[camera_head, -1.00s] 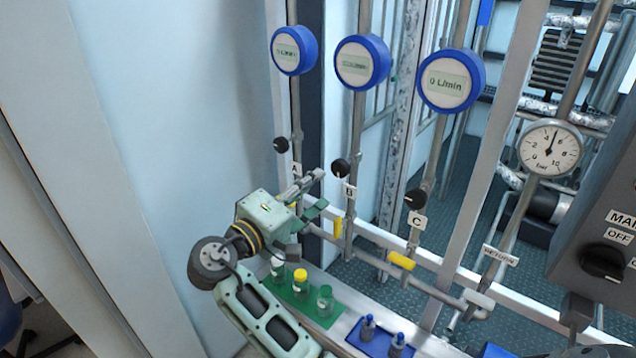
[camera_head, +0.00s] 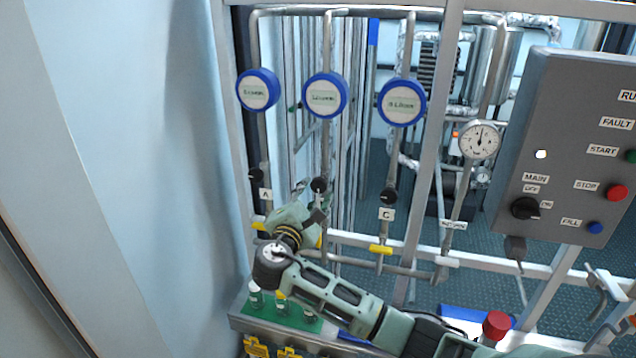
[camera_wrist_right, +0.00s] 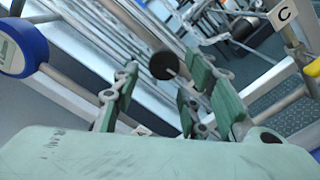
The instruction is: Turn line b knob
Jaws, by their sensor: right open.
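The line B knob (camera_head: 319,185) is a small round black knob on the middle vertical pipe, below the middle blue-rimmed flow meter (camera_head: 325,95). My right gripper (camera_head: 314,194) is open at this knob, with its green fingers around the knob's place in the head view. In the right wrist view the black knob (camera_wrist_right: 164,66) shows in the gap between the two spread fingers (camera_wrist_right: 160,92), beyond or near their tips. I cannot tell whether they touch it. The B label is hidden behind the gripper in the head view. My left gripper is not in view.
The line A knob (camera_head: 256,175) is to the left and the line C knob (camera_head: 388,196) to the right. A pressure gauge (camera_head: 480,140) and a grey control panel (camera_head: 570,150) stand further right. A green rack (camera_head: 290,318) with bottles is below my arm.

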